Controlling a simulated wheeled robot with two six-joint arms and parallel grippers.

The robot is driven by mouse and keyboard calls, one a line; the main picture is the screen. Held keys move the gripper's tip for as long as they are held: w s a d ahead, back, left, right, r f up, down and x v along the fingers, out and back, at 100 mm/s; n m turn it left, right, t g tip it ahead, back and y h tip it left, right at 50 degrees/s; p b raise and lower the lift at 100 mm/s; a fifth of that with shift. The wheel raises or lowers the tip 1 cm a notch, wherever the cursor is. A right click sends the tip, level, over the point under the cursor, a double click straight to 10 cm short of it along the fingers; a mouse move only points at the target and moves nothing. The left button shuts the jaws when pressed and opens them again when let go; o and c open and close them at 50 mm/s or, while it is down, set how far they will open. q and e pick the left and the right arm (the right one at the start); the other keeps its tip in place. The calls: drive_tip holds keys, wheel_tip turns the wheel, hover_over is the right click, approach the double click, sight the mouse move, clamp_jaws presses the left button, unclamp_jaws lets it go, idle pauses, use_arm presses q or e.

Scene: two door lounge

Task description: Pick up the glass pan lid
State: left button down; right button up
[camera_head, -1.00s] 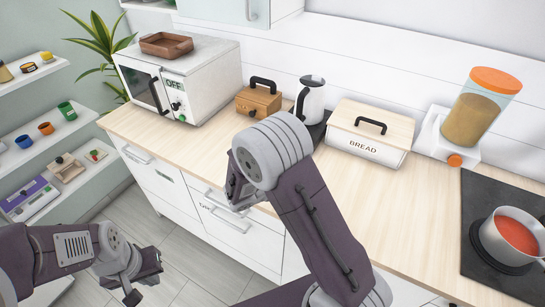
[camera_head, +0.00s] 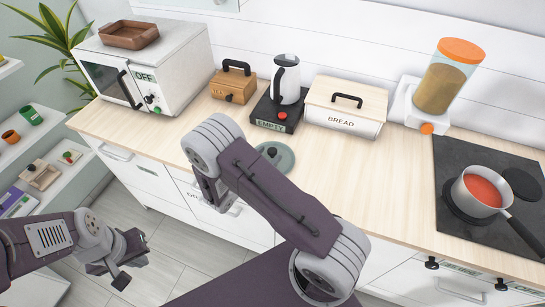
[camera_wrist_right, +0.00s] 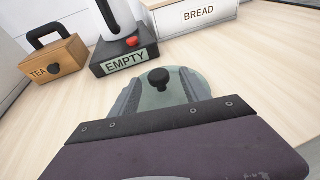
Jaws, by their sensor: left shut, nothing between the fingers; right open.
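The glass pan lid (camera_head: 283,160) is a round grey-green disc with a dark knob. It lies on the wooden counter in front of the kettle base, partly hidden by my right arm. In the right wrist view the lid (camera_wrist_right: 205,88) lies ahead, its black knob showing between the two fingers. My right gripper (camera_wrist_right: 160,95) is open and empty; in the head view the gripper (camera_head: 217,195) shows near the counter's front edge, left of the lid. My left gripper (camera_head: 126,268) is shut and empty, low at left in front of the cabinets.
Behind the lid stand a kettle (camera_head: 286,78) on a base marked EMPTY (camera_head: 270,126), a TEA box (camera_head: 232,86) and a BREAD box (camera_head: 345,106). A microwave (camera_head: 150,65) is at left. A pot of red soup (camera_head: 482,190) sits on the hob at right. Counter between lid and hob is clear.

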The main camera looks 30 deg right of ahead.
sight(272, 149)
drive_tip(key=x, duration=0.4)
drive_tip(key=shift+w+a+f, duration=0.1)
drive_tip(key=shift+w+a, duration=0.05)
drive_tip(key=shift+w, duration=0.05)
drive_tip(key=shift+s, duration=0.1)
drive_tip(key=c, duration=0.3)
clamp_jaws()
